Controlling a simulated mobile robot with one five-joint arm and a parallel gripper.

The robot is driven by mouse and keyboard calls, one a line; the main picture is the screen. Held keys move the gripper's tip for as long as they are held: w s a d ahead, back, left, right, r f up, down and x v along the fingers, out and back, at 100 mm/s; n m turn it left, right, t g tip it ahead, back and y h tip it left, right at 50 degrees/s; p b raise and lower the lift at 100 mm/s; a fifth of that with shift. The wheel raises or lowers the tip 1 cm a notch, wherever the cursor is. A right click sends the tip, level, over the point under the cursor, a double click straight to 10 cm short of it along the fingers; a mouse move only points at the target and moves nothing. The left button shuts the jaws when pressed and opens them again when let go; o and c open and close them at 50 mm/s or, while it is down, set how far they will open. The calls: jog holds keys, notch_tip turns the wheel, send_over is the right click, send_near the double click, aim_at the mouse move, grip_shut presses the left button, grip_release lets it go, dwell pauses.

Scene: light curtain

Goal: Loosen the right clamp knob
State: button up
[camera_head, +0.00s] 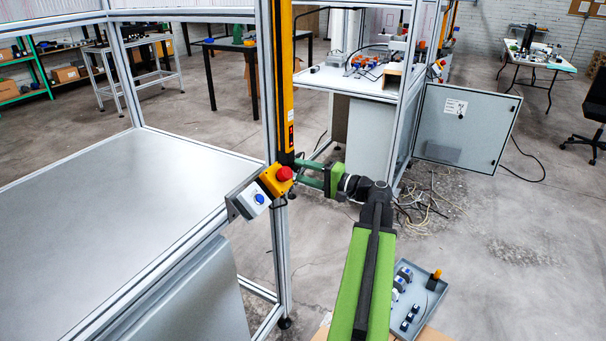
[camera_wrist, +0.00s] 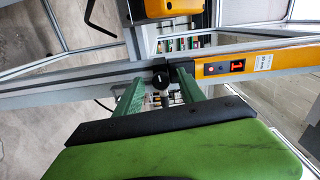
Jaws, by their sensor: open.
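The black clamp knob (camera_wrist: 160,81) shows in the wrist view at the black lower end of the yellow light curtain bar (camera_wrist: 240,65), against the aluminium frame. My gripper (camera_wrist: 159,88) is open, with one green finger on each side of the knob. I cannot tell whether either finger touches it. In the head view my gripper (camera_head: 303,170) reaches from the right to the foot of the upright yellow light curtain (camera_head: 286,80). The knob cannot be made out there. The curtain's small display shows a red 1 in the wrist view.
A yellow box with a red emergency stop button (camera_head: 284,173) sits just left of my fingertips, beside a grey box with a blue switch (camera_head: 256,199). A metal table (camera_head: 130,200) fills the left. A grey tray of parts (camera_head: 420,292) lies low on the right.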

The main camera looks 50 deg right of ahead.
jog(key=v, duration=1.7)
jog(key=shift+s, duration=0.25)
jog(key=shift+f, duration=0.1)
